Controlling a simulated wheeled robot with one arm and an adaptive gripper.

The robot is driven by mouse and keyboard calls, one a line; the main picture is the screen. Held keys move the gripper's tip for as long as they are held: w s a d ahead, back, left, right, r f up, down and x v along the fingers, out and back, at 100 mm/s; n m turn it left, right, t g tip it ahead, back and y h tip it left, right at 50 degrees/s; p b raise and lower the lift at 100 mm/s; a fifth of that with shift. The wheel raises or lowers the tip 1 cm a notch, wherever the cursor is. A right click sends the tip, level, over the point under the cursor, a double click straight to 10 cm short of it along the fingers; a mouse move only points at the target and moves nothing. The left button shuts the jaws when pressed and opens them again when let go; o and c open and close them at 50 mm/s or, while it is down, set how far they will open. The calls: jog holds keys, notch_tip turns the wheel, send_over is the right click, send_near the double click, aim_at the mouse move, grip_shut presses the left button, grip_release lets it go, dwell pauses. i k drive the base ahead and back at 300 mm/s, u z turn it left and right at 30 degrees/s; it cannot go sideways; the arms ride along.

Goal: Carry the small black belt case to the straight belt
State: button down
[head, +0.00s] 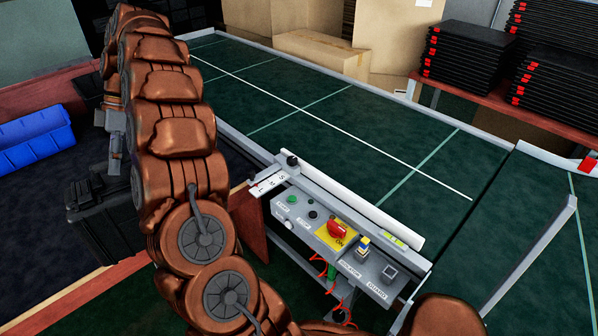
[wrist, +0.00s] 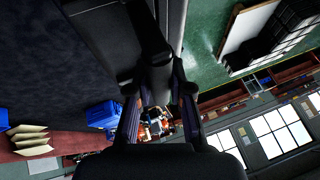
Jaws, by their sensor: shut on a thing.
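The small black belt case (head: 98,215) hangs at the left of the head view, beside my copper-coloured arm. My gripper (head: 116,165) is just above it, partly hidden by the arm. In the wrist view, the two fingers of my gripper (wrist: 158,88) are shut on the black case (wrist: 105,40), which fills the top middle. The green straight belt (head: 330,110), with white and pale green lines, stretches to the right of my arm. The case is left of this belt, over or near a dark blue surface; its exact height is unclear.
A control box (head: 335,238) with a red switch and a white rail stands at the belt's near edge. Blue bins (head: 35,140) lie at far left. Cardboard boxes (head: 325,52) and stacked black trays (head: 465,55) stand behind the belt. The visible belt top is clear.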

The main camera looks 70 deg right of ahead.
aim_at(334, 159)
jog(key=z, duration=1.55)
jog(key=i, duration=1.45)
jog(key=z, duration=1)
jog(key=k, duration=0.45)
jog(key=z, duration=0.2)
